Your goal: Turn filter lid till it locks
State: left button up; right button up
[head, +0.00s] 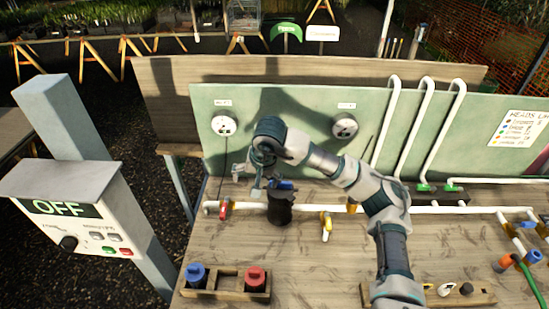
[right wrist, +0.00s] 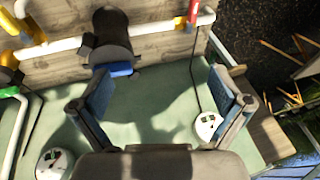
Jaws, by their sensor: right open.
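The black filter (head: 280,210) stands upright on the white pipe of the bench. Blue, which looks like its lid (head: 286,184), shows at its top. In the right wrist view the filter (right wrist: 110,36) is at the upper left, with the blue part (right wrist: 121,69) at its near end. My right gripper (head: 252,181) is above and slightly left of the filter in the head view. Its two fingers (right wrist: 162,88) are spread wide with nothing between them. The blue part lies beyond the fingers, towards the left one, and contact is not visible. My left gripper is out of view.
A wooden holder at the front left carries a blue-topped piece (head: 196,274) and a red-topped piece (head: 255,278). A red valve (head: 224,208) and a yellow valve (head: 327,226) flank the filter. The green panel (head: 300,110) stands behind.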

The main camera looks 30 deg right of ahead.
jog(key=d+r+h, duration=0.3)
jog(key=d+r, duration=0.1)
jog(key=d, duration=0.3)
jog(key=b, duration=0.1)
send_near(281, 181)
jog(key=x, duration=0.9)
jog(key=shift+a, duration=0.15)
jog(key=shift+w+f, duration=0.15)
jog(key=shift+f, duration=0.45)
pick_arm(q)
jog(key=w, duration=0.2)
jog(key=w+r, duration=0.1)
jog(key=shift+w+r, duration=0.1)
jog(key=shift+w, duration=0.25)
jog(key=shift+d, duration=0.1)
